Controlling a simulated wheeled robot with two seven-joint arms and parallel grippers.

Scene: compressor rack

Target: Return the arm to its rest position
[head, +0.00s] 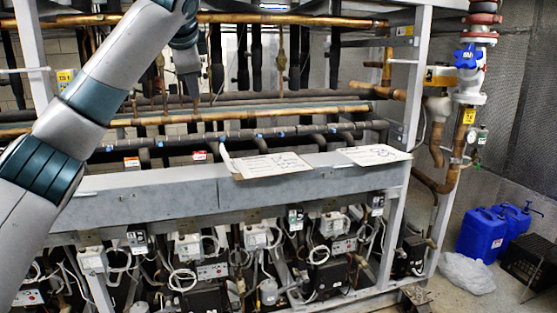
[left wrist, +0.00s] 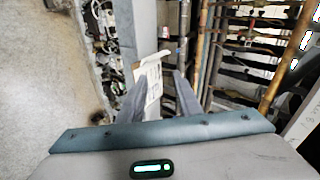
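My left arm comes in from the left in the head view and bends down at the top, in front of the rack's pipes. Its gripper end (head: 190,88) hangs over the pipes there, too small to show the fingers clearly. In the left wrist view my left gripper (left wrist: 155,90) shows two grey fingers spread apart with nothing between them. A white paper sheet (left wrist: 150,76) lies beyond the fingertips on the rack. My right gripper is in neither view.
The compressor rack's grey beam (head: 130,205) crosses the front, with paper sheets (head: 265,164) on it. Copper pipes (head: 250,110) run behind. Blue jugs (head: 482,235) and a plastic bag (head: 466,273) stand on the floor at right. A blue-handled valve (head: 468,57) is on the right pipe.

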